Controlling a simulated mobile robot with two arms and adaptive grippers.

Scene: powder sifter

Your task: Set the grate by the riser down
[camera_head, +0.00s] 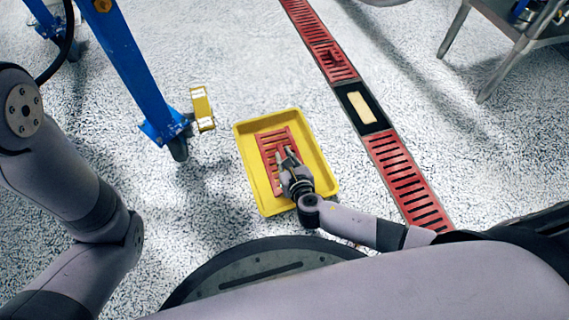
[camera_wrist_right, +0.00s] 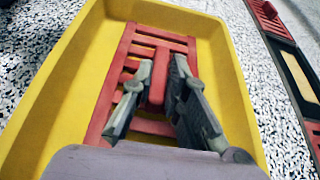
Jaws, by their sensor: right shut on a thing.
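A red slotted grate (camera_head: 270,146) is inside a yellow tray (camera_head: 244,161) on the floor; it also shows in the right wrist view (camera_wrist_right: 127,48). It looks level with the tray's bottom, but I cannot tell whether it rests on it. My right gripper (camera_head: 288,155) reaches down over the tray. In the wrist view its fingers stand on either side of the grate's red upright riser (camera_wrist_right: 158,77), shut on it. The fingers and wrist hide the grate's near part. My left arm shows at the left, but its gripper is out of view.
A floor drain with red grates (camera_head: 399,172) runs diagonally right of the tray. One dark section without a red grate holds a pale block (camera_head: 363,108). A blue frame leg (camera_head: 130,70) and a yellow bracket (camera_head: 202,108) stand left. A metal stand (camera_head: 507,60) is upper right.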

